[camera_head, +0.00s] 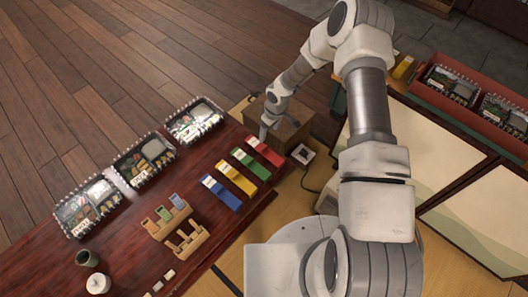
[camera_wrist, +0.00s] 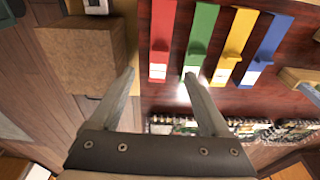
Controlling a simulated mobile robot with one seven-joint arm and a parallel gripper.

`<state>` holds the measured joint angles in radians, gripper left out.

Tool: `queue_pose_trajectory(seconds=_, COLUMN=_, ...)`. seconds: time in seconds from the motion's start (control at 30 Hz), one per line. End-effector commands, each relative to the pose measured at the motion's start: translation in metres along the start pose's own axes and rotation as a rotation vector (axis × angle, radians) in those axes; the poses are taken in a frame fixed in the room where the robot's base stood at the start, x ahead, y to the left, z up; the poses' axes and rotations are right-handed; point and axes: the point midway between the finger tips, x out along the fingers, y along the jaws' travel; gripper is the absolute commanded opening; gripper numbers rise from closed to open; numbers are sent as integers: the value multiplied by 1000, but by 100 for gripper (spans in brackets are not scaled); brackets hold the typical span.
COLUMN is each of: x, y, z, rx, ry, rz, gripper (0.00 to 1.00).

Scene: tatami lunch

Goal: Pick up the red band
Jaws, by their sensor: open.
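The red band (camera_head: 265,151) is a flat strip with a pale end, lying on the dark red table (camera_head: 225,219) near its far right corner. In the wrist view the red band (camera_wrist: 163,38) shows between and beyond the fingertips. My gripper (camera_wrist: 159,74) is open and empty, apart from the band. In the head view my gripper (camera_head: 264,132) hangs by the table's edge, just beyond the band. The right fingertip overlaps the lower end of the green band (camera_wrist: 203,38) in the wrist view; I cannot tell the height gap.
Beside the red band lie a green band (camera_head: 251,163), a yellow band (camera_head: 237,177) and a blue band (camera_head: 221,192). Clear-lidded lunch boxes (camera_head: 145,160) line the table's far side. A brown box (camera_wrist: 80,55) stands off the table's edge, close to my gripper.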

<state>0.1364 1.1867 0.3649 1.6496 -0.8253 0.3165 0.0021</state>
Motion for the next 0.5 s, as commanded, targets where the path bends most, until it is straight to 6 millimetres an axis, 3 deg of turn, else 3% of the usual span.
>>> queue_pose_trajectory(seconds=0.03, x=16, y=-1, z=1, rx=2, ry=-1, rz=-2, gripper=80)
queue_pose_trajectory(seconds=0.2, x=52, y=0, z=1, rx=1, ry=-1, rz=-1, gripper=80)
queue_pose_trajectory(seconds=0.33, x=70, y=0, z=0, rx=1, ry=0, rz=0, gripper=80)
queue_pose_trajectory(seconds=0.5, x=79, y=0, z=-1, rx=0, ry=0, rz=1, gripper=80)
